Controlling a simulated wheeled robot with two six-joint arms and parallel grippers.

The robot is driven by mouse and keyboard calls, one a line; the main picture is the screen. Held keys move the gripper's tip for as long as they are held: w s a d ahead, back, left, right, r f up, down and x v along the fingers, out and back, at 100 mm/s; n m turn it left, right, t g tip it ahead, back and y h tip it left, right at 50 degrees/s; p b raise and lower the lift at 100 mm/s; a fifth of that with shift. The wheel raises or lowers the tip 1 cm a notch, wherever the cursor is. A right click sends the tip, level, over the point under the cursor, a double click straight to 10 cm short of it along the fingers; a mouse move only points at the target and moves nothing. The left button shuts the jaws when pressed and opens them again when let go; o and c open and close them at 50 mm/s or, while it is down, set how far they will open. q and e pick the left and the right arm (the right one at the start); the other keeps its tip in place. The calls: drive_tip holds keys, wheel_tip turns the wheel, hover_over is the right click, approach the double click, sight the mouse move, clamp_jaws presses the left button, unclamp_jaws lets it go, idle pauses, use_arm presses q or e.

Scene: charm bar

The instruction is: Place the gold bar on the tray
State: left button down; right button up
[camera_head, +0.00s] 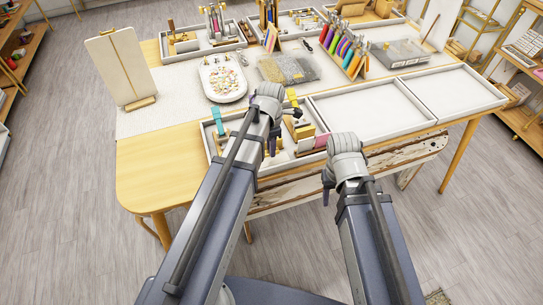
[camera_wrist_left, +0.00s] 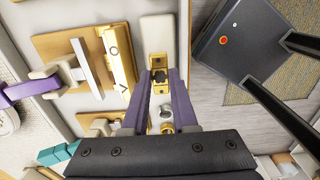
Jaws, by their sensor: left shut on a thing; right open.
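My left gripper (camera_wrist_left: 161,78) is shut on a small gold piece with a dark middle (camera_wrist_left: 158,65), seen between its purple fingers; I cannot tell whether this is the gold bar. Beside it, to the left in the wrist view, a shiny gold bar with dark letters (camera_wrist_left: 118,58) lies along a wooden stand. In the head view the left gripper (camera_head: 272,142) is over the near divided tray (camera_head: 213,147), and its arm hides part of the contents. My right gripper (camera_head: 326,186) is open and empty in front of the table edge. Two empty white trays (camera_head: 365,112) lie to the right.
A white oval dish of beads (camera_head: 223,80), a bag (camera_head: 286,69), a row of coloured pliers (camera_head: 345,52) and a clear box (camera_head: 400,53) stand further back. An upright board (camera_head: 120,65) stands at the left. The table's left front corner (camera_head: 150,180) is bare.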

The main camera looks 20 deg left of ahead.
use_arm(q)
drive_tip(key=shift+f+b, duration=1.85)
drive_tip(key=shift+b, duration=0.1)
drive_tip(key=shift+r, duration=0.1)
drive_tip(key=c, duration=1)
unclamp_jaws()
wheel_tip(320, 180, up, 12)
drive_tip(key=p, duration=1.2)
drive_tip(key=s+d+m, duration=0.3)
drive_tip(key=s+m, duration=0.1)
drive_tip(key=m, duration=0.5)
drive_tip(key=s+d+m, duration=0.4)
drive_tip(key=s+m, duration=0.1)
drive_tip(key=m, duration=0.5)
drive_tip(key=s+d+m+y, duration=0.1)
drive_tip(key=s+d+m, duration=0.2)
drive_tip(key=m, duration=0.6)
drive_tip(key=shift+s+d+r+m, duration=0.1)
drive_tip(key=shift+s+m, duration=0.05)
drive_tip(key=shift+s, duration=0.45)
drive_tip(key=shift+s+d+m, duration=0.1)
drive_tip(key=shift+s+m, duration=0.05)
drive_tip(key=shift+s, duration=0.4)
